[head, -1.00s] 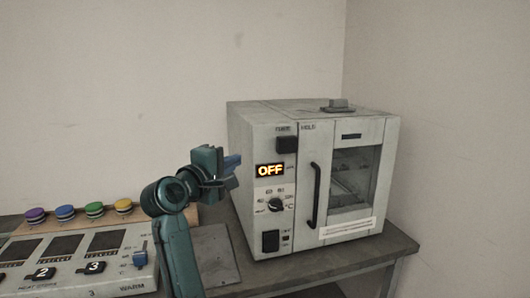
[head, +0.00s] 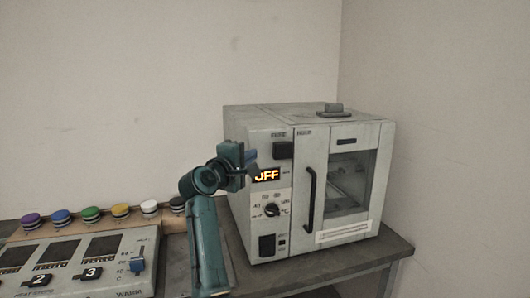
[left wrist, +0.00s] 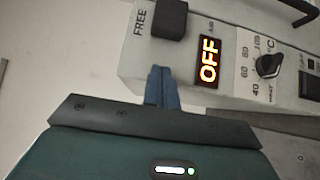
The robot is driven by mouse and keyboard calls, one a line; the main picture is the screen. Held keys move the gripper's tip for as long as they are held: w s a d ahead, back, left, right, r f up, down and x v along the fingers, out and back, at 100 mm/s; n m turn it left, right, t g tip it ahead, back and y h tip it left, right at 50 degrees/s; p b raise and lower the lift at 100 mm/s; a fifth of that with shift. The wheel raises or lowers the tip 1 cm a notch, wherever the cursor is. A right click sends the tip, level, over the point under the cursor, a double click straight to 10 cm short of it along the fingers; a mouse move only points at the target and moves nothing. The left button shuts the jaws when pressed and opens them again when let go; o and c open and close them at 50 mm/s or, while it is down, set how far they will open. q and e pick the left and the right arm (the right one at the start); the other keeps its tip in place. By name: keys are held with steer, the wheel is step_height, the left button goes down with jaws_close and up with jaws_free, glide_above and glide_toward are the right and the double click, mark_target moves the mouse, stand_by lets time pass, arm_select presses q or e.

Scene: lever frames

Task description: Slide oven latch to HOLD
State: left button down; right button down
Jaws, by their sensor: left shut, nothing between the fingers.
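The oven (head: 262,222) is a pale grey box on the bench, with a glass door and a dark vertical handle (head: 311,199). Its latch is a dark block (head: 283,150) near the top of the front, at the end by the FREE label; HOLD is marked to its right. The latch also shows in the left wrist view (left wrist: 170,19), beside FREE. My left gripper (head: 252,158) is shut and empty, just left of the latch and a little lower, in front of the OFF display. Its blue fingertips show in the left wrist view (left wrist: 160,85), apart from the latch.
The orange OFF display (head: 266,175) and a round knob (head: 272,210) sit below the latch. A panel with numbered switches (head: 75,265) and several coloured buttons stands left on the bench.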

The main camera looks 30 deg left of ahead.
mark_target(283, 151)
arm_select(q)
steer(key=w+d, duration=0.2)
steer(key=w, duration=0.1)
steer(key=shift+d+p, duration=0.1)
steer(key=shift+p, duration=0.3)
steer(key=shift+w+d, duration=0.2)
steer(key=shift+w, duration=0.05)
arm_select(e)
steer(key=shift+w+d, duration=0.1)
steer(key=shift+d, duration=0.3)
arm_select(q)
steer(key=w+d+p, duration=0.1)
steer(key=w+d, duration=0.1)
steer(key=w, duration=0.1)
steer(key=shift+d, duration=0.4)
arm_select(e)
steer(key=shift+s+r+h, duration=0.1)
steer(key=shift+s+h, duration=0.2)
